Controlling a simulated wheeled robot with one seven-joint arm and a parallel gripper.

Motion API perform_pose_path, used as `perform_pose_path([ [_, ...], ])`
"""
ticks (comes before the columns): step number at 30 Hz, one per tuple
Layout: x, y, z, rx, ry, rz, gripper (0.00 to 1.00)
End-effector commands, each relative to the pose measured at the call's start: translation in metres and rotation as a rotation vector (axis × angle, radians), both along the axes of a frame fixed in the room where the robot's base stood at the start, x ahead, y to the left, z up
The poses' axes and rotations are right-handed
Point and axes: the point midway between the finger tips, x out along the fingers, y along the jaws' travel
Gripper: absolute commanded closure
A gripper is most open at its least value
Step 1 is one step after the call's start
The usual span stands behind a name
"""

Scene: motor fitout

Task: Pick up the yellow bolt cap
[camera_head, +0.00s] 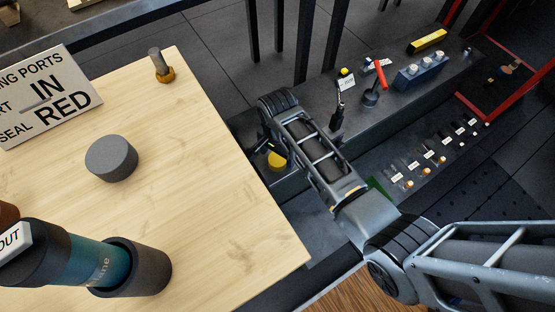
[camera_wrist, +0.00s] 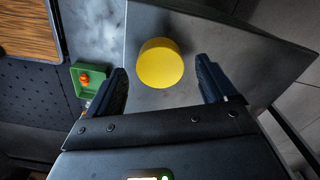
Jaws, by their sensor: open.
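The yellow bolt cap (camera_wrist: 160,63) is a short round cylinder on a grey metal surface (camera_wrist: 215,80) in the wrist view. My gripper (camera_wrist: 163,82) is open, with one dark finger on each side of the cap and clear gaps to both. The cap lies a little beyond the line between the fingertips. In the head view the yellow cap (camera_head: 277,160) shows partly, next to my gripper (camera_head: 268,148), whose fingers are mostly hidden by my own wrist.
A wooden table (camera_head: 220,190) holds a grey cylinder (camera_head: 111,158), a bolt (camera_head: 161,66), a sign (camera_head: 48,98) and a teal bottle (camera_head: 85,262). A red-handled tool (camera_head: 380,75) and blue block (camera_head: 420,72) stand farther along the bench. A green tray (camera_wrist: 92,82) lies left in the wrist view.

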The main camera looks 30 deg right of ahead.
Motion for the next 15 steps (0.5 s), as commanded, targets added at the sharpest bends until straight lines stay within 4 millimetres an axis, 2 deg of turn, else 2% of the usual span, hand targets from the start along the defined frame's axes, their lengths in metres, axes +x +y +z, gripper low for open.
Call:
perform_pose_path([
  [1, 0.000, 0.000, -0.008, 0.000, 0.000, 0.000, 0.15],
  [4, 0.000, 0.000, -0.017, 0.000, 0.000, 0.000, 0.15],
  [12, 0.000, 0.000, -0.019, 0.000, -0.002, 0.001, 0.15],
  [15, 0.000, 0.000, -0.018, 0.000, -0.002, 0.001, 0.24],
])
